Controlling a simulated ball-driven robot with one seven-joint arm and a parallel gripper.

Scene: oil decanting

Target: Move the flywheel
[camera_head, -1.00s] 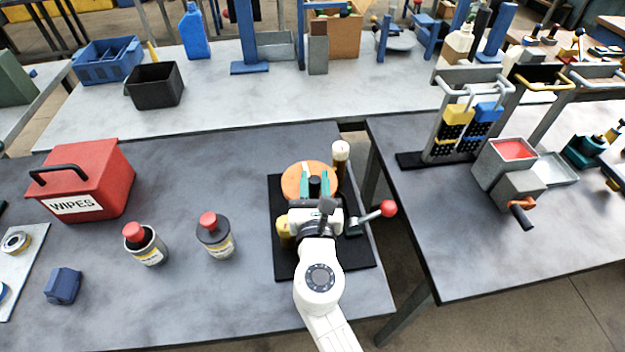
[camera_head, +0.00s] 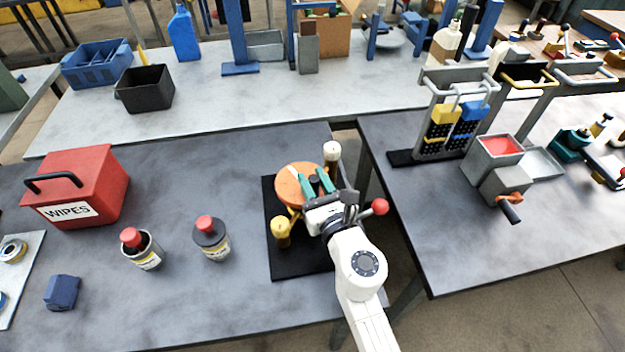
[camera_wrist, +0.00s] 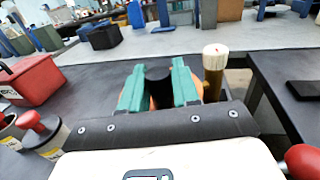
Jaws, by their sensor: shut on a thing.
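The orange disc (camera_head: 290,181), which looks like the flywheel, lies over a black base plate (camera_head: 292,264) near the right edge of the dark table. My gripper (camera_head: 317,184) has teal fingers and reaches over the disc's right part. In the wrist view, the fingers of my gripper (camera_wrist: 160,88) are shut on a black upright knob (camera_wrist: 158,85). It seems to belong to the disc. Only a sliver of orange shows behind the fingers there. My wrist hides the right side of the base.
A brass post with a cream cap (camera_head: 332,152) stands close behind my fingers. A red-ended lever (camera_head: 379,206) is right of my wrist. A yellow knob (camera_head: 281,232) stands at left. Two red-capped cans (camera_head: 212,238) and a red wipes box (camera_head: 85,187) are further left.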

